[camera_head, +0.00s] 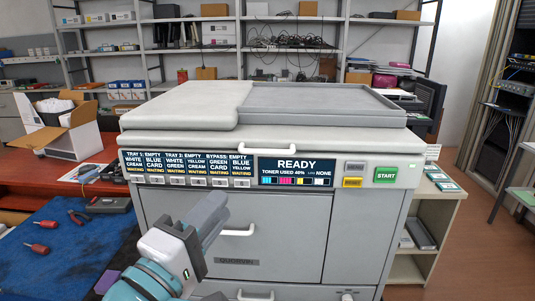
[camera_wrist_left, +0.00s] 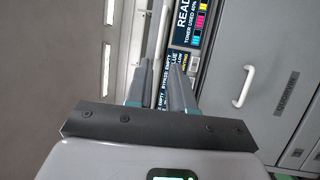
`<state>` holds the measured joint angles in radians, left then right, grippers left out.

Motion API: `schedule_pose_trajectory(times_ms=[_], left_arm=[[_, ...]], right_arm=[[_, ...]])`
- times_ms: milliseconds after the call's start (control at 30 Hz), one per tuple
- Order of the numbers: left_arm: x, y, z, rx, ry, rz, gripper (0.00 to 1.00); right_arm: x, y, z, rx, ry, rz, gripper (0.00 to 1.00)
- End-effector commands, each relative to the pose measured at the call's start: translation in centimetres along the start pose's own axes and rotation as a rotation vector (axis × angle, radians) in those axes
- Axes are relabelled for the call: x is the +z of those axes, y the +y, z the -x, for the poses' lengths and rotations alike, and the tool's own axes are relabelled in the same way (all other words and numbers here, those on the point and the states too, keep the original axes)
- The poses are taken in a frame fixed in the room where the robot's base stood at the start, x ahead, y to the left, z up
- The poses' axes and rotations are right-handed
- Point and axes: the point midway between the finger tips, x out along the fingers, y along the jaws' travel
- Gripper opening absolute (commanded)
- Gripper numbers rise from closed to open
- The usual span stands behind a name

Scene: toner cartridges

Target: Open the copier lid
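The copier (camera_head: 270,185) stands in front of me with its pale lid (camera_head: 195,105) lying flat and closed on top. A white lid handle (camera_head: 267,149) sticks out at the lid's front edge, above the control panel. My left gripper (camera_head: 212,222) is in front of the copier, below and left of the lid handle, and apart from it. In the left wrist view its two fingers (camera_wrist_left: 163,90) stand apart with nothing seen between them, pointing toward the label panel. My right gripper is not in view.
A second white handle (camera_head: 237,230) is on the copier's front door, close to my left gripper; it also shows in the wrist view (camera_wrist_left: 243,87). A blue mat (camera_head: 60,250) with red screwdrivers and an open box (camera_head: 62,125) are on the left table. Shelves stand behind.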

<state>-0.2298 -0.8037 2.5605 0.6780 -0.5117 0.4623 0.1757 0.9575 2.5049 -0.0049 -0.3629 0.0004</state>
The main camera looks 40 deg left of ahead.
Motion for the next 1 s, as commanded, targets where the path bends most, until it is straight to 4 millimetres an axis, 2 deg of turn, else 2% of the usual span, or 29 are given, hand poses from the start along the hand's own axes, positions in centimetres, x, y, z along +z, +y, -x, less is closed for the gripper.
schedule_pose_trajectory(times_ms=[233,467,700,833,1000], left_arm=[[0.1,0.0,-2.8,-0.012,-0.003,-0.004,0.22],[0.5,-0.4,-8.6,-0.010,-0.010,-0.001,0.22],[0.5,-0.2,-13.7,-0.009,-0.010,0.000,0.22],[0.5,-0.1,-15.3,-0.005,-0.009,0.001,0.22],[0.5,-0.2,-16.2,-0.005,-0.009,0.002,0.22]], right_arm=[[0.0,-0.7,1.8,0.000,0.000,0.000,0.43],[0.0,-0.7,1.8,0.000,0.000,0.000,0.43],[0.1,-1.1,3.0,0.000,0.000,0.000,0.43],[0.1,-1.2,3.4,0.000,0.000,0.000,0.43],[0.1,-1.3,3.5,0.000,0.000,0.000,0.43]])
